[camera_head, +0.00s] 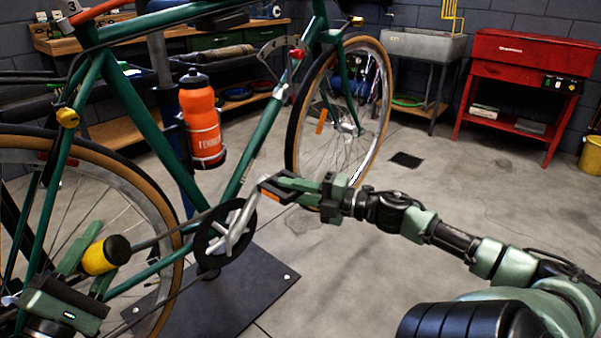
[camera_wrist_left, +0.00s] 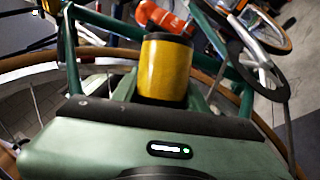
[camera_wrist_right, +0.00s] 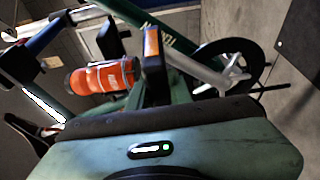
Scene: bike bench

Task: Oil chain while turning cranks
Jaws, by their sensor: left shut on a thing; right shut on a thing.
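A green bicycle stands in a work stand. Its dark chainring (camera_head: 212,238) and silver crank arm (camera_head: 238,232) are near the middle of the head view. The chain (camera_head: 172,293) runs from the chainring back toward the rear wheel. My left gripper (camera_head: 88,262) is shut on a yellow oil bottle with a black end (camera_head: 106,254), beside the rear wheel; the bottle also fills the middle of the left wrist view (camera_wrist_left: 165,70). Whether it touches the chain cannot be told. My right gripper (camera_head: 300,187) is shut on the pedal with an orange reflector (camera_head: 270,191), also seen in the right wrist view (camera_wrist_right: 152,45).
The rear wheel (camera_head: 165,205) is close to my left gripper. An orange water bottle (camera_head: 201,115) sits on the frame. The black stand base (camera_head: 235,300) lies on the floor below.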

